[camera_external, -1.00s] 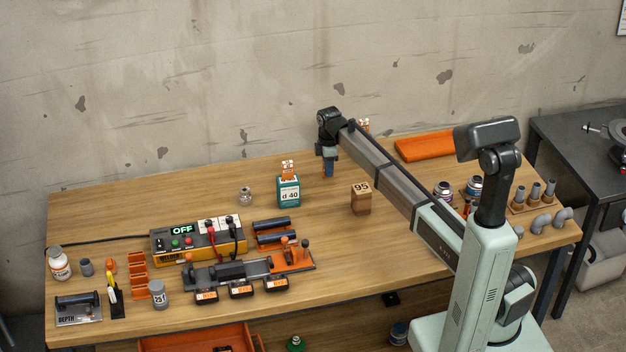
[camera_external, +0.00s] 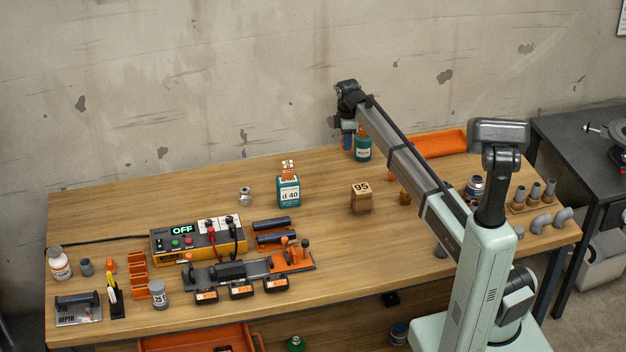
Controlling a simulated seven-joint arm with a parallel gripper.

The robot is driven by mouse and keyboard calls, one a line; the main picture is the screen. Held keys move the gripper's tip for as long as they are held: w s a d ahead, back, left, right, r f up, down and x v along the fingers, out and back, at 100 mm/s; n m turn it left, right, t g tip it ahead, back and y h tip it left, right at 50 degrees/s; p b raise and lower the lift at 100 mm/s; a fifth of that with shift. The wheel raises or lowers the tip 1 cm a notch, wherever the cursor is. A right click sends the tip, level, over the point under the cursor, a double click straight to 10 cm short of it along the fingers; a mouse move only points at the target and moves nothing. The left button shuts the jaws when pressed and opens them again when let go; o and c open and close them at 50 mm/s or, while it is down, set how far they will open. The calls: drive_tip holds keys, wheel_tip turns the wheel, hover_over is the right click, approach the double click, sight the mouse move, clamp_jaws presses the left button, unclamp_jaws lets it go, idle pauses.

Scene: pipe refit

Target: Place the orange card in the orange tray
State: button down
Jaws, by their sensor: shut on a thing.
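My gripper (camera_external: 347,141) is at the back of the bench, just left of a green container (camera_external: 363,150) and close to it. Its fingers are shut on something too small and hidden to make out. A long orange tray (camera_external: 445,140) lies at the back right, partly behind my arm. A small orange-and-white card (camera_external: 288,168) stands upright on the teal box marked d 40 (camera_external: 289,191). I cannot make out another orange card; the top of the green container is partly covered by my arm.
A wooden block marked 95 (camera_external: 361,198) stands mid-bench. A small glass jar (camera_external: 245,196) is left of the teal box. A yellow welder unit (camera_external: 198,240) and a clamp fixture (camera_external: 240,272) fill the front left. The back left of the bench is clear.

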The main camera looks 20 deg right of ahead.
drive_tip(key=w+d+m, duration=0.2)
drive_tip(key=d, duration=1.4)
drive_tip(key=w+d+m, duration=0.2)
drive_tip(key=d, duration=1.4)
drive_tip(key=n, duration=0.6)
hover_over(434, 148)
drive_tip(key=shift+f, duration=4.65)
drive_tip(key=shift+f, duration=0.2)
drive_tip(key=c, duration=1)
unclamp_jaws()
drive_tip(key=shift+r, duration=0.15)
wheel_tip(434, 148, up, 12)
drive_tip(key=shift+r, duration=0.1)
